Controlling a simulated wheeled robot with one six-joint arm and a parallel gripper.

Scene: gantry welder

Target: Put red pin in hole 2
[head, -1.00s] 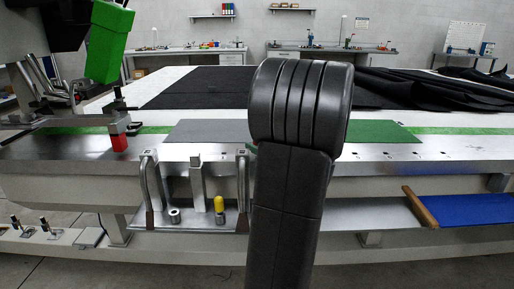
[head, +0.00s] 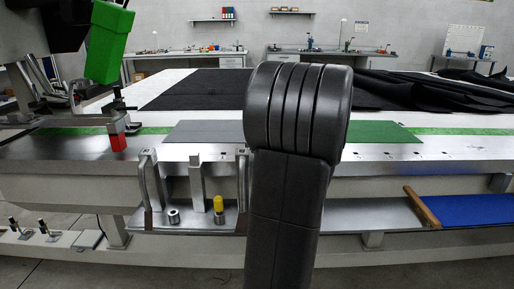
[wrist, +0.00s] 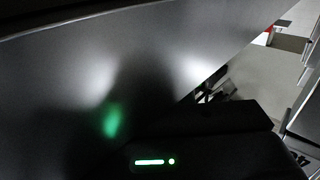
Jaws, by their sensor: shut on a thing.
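In the wrist view the dark body of my gripper (wrist: 150,150), with a green light strip, lies along the bottom, close to a smooth grey metal surface (wrist: 90,60). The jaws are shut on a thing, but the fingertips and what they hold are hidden. No red pin can be made out. In the head view my black arm hides the gripper. Small dark holes (head: 417,154) show in the table's metal edge strip right of my arm; I cannot read their numbers.
A yellow-topped pin (head: 218,204) and a metal ring (head: 173,216) are on a low shelf (head: 195,223) between upright handles. A blue tray (head: 480,210) is at the right.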

